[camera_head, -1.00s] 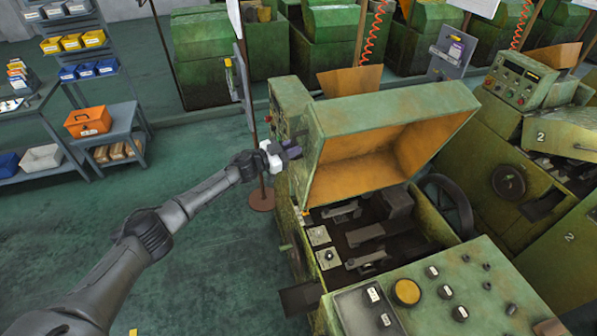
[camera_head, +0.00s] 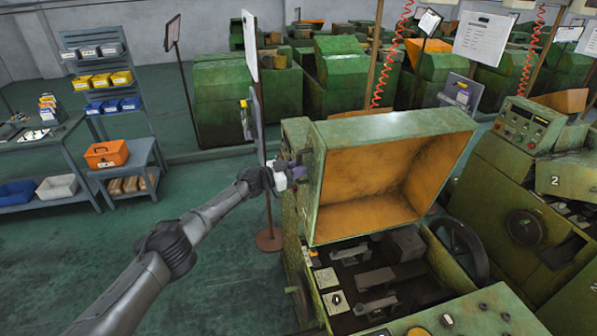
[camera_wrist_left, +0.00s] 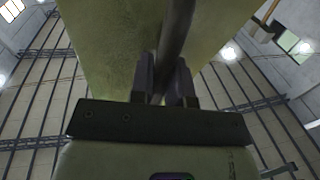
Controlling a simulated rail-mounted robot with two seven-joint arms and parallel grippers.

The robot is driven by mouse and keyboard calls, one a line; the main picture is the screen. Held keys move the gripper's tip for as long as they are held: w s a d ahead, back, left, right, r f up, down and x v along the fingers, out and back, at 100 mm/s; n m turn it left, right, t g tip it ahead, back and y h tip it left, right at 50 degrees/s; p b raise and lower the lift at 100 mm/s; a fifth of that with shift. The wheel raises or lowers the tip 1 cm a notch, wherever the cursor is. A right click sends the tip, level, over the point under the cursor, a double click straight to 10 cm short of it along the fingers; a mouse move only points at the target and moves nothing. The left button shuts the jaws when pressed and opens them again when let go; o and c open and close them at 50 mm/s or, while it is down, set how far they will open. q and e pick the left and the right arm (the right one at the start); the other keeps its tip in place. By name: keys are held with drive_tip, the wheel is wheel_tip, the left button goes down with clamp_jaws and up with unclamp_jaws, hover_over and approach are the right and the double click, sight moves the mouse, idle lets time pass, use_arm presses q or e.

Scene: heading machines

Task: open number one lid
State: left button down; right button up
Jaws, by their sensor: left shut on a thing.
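The green lid (camera_head: 395,128) of the near machine is raised and tilted back, with its orange inside (camera_head: 385,185) facing me. No number shows on this machine. My left gripper (camera_head: 297,172) is at the lid's left side. In the left wrist view, my left gripper (camera_wrist_left: 164,85) is shut on a dark bar (camera_wrist_left: 176,35), which runs along the lid's green side (camera_wrist_left: 105,45). In the head view, the grip itself is small and partly hidden. My right gripper is out of view.
The open machine bay (camera_head: 370,270) shows metal parts below the lid. A handwheel (camera_head: 460,250) is at its right. Machine 2 (camera_head: 560,185) stands further right. A post with a sign (camera_head: 251,45) stands behind my left gripper. Shelves with bins (camera_head: 125,175) are at the left.

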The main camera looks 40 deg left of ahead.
use_arm(q)
drive_tip(key=c, duration=1.1)
unclamp_jaws()
drive_tip(key=shift+d, duration=0.1)
drive_tip(key=b+v, duration=0.2)
drive_tip(key=v, duration=1.1)
drive_tip(key=shift+s, duration=0.35)
